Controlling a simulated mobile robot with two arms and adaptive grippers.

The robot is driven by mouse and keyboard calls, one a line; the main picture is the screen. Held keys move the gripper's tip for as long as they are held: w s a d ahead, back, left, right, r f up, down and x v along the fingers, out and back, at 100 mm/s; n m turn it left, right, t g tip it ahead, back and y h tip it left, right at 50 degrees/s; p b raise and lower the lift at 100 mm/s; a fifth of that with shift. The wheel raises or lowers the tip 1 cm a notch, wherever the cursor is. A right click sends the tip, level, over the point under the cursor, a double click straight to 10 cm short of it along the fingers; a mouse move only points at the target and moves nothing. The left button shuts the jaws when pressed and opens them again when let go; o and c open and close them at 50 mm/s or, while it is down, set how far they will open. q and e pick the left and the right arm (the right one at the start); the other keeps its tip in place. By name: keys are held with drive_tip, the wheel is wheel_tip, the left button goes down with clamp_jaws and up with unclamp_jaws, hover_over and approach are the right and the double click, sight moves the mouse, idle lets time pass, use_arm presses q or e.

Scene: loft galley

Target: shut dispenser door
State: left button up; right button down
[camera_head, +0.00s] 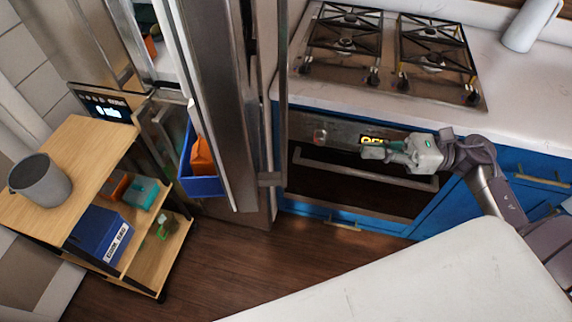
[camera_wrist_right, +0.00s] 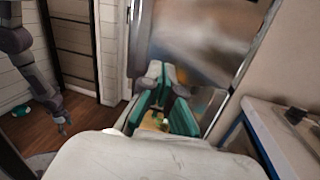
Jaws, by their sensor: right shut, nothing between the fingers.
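The tall steel fridge stands at left in the head view. Its dispenser door (camera_head: 75,38) carries a dark panel with a lit display (camera_head: 103,107) and stands open, with part of the interior showing beside it. My right gripper (camera_head: 370,152) is shut and empty in front of the oven, well to the right of the dispenser door and apart from it. Its teal fingers also show in the right wrist view (camera_wrist_right: 165,105). What seems to be my left arm hangs at the left of the right wrist view; its gripper (camera_wrist_right: 63,125) is too small to read.
Another fridge door (camera_head: 230,105) stands open with a blue bin (camera_head: 205,186) on its inner side, between my gripper and the dispenser door. An oven (camera_head: 350,185) lies under the stove.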

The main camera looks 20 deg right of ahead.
drive_tip(key=w+a+n+g+p, duration=0.1)
drive_tip(key=a+p, duration=0.6)
drive_tip(key=a, duration=0.7)
drive_tip(key=shift+w+a+r+n+g, duration=0.15)
drive_tip(key=shift+w+r+n+g, duration=0.2)
drive_tip(key=shift+w+n, duration=0.4)
drive_tip(key=shift+a, duration=0.1)
